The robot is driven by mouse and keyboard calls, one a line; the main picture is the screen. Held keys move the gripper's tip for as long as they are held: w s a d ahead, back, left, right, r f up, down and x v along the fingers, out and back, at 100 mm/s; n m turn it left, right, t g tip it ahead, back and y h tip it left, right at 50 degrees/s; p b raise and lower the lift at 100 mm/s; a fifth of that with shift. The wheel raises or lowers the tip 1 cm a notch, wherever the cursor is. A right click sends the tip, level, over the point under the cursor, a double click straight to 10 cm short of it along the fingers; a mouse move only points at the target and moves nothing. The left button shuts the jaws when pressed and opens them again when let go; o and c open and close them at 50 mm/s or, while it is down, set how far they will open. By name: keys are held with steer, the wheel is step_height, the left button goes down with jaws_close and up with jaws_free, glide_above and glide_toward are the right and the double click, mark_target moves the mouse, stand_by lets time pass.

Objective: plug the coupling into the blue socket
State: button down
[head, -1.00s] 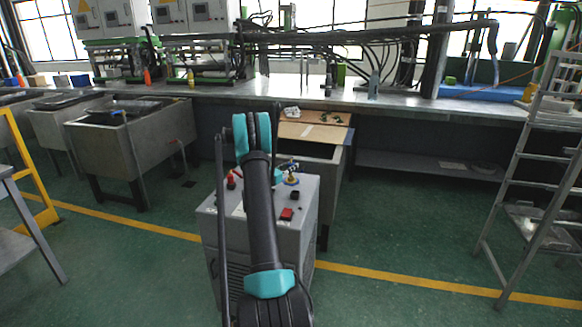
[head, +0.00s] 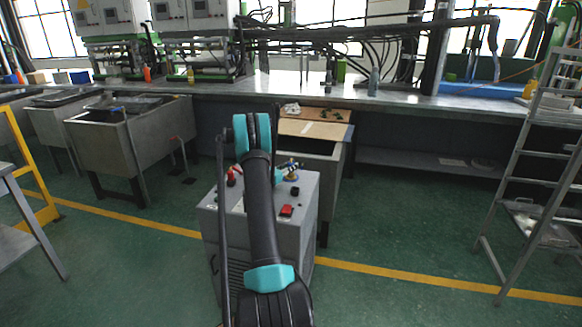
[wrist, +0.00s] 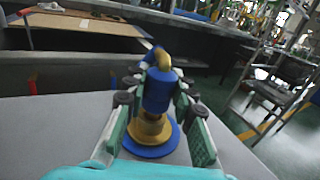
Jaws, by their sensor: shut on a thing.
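In the wrist view my gripper (wrist: 158,100) is shut on the coupling (wrist: 157,91), a blue cylinder with a brass elbow on top. The coupling looks upright between the two finger pads. Below it are a brass collar and the round blue socket (wrist: 150,146) on a grey cabinet top. The coupling stands in line over the socket. I cannot tell whether it is seated or just touching, since the fingers and the collar hide the joint. In the head view, my arm hides most of the gripper, and the coupling (head: 290,167) shows small just right of it.
The grey cabinet (head: 307,225) carries a red button (head: 286,210), a black knob (head: 295,191) and a red part (head: 232,176) at left. Behind stands a bin with a brown board (head: 314,129). A ladder (head: 520,190) stands at the right.

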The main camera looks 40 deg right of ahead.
steer(key=shift+s+a+f, duration=0.1)
steer(key=shift+s+f, duration=0.1)
steer(key=shift+f, duration=0.35)
steer(key=shift+w+r, duration=0.25)
steer(key=shift+r, duration=0.5)
stand_by(0.9)
steer(key=shift+s+f, duration=0.25)
steer(key=shift+f, duration=0.5)
stand_by(1.0)
steer(key=c, duration=1.2)
jaws_free()
steer(key=shift+a, duration=0.1)
steer(key=shift+w+r+v, duration=0.1)
steer(key=shift+r+v, duration=0.05)
steer(key=shift+v, duration=1.15)
steer(key=shift+w+r+v, duration=0.1)
steer(key=shift+r+v, duration=0.1)
steer(key=shift+v, duration=1.15)
steer(key=shift+w+r+v, duration=0.1)
steer(key=shift+r+v, duration=0.05)
steer(key=shift+v, duration=1.15)
steer(key=shift+s, duration=0.1)
